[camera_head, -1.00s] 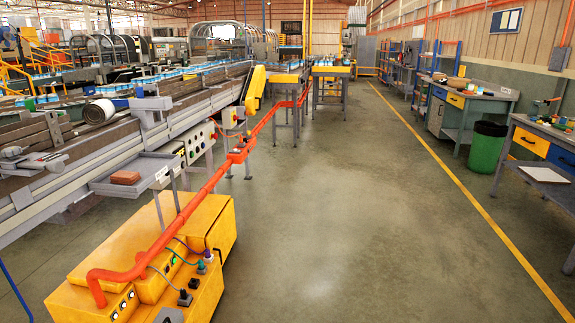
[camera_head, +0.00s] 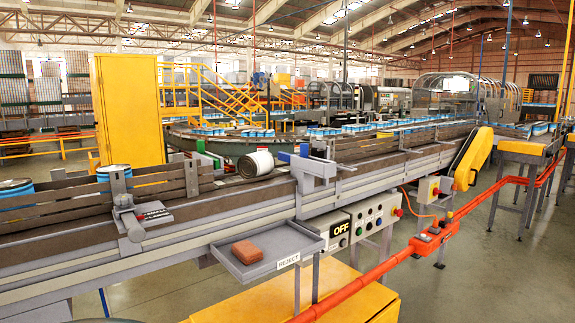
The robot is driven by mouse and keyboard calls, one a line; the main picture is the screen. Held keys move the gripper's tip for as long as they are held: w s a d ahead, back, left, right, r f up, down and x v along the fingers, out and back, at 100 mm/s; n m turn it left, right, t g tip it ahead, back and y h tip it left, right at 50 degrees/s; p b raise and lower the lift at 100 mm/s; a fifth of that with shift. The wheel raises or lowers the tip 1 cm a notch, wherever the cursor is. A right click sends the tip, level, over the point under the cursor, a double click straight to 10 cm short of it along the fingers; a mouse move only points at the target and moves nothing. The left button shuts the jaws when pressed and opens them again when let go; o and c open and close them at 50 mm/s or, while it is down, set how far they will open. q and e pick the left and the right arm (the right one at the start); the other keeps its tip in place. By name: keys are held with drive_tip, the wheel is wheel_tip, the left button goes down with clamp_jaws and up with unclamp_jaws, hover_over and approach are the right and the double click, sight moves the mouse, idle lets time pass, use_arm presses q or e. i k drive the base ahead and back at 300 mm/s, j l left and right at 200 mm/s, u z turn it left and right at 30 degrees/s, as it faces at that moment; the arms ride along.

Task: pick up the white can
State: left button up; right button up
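A white can (camera_head: 256,163) lies on its side on the conveyor line, near the middle of the head view. Neither of my grippers shows in the head view.
The conveyor (camera_head: 200,210) with its wooden side rails runs across the front. A reject tray (camera_head: 262,268) with a red-brown block (camera_head: 247,251) hangs off its near side. An orange pipe (camera_head: 400,256) runs in front, and a control panel (camera_head: 362,226) reads OFF. Open floor lies at right.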

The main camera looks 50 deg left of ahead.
sight(259, 164)
drive_tip(key=i+u, duration=0.3)
drive_tip(key=i+l+u, duration=0.3)
drive_tip(key=i, duration=0.2)
drive_tip(key=i+l+u, duration=0.3)
drive_tip(key=i+j, duration=0.05)
drive_tip(key=i, duration=0.05)
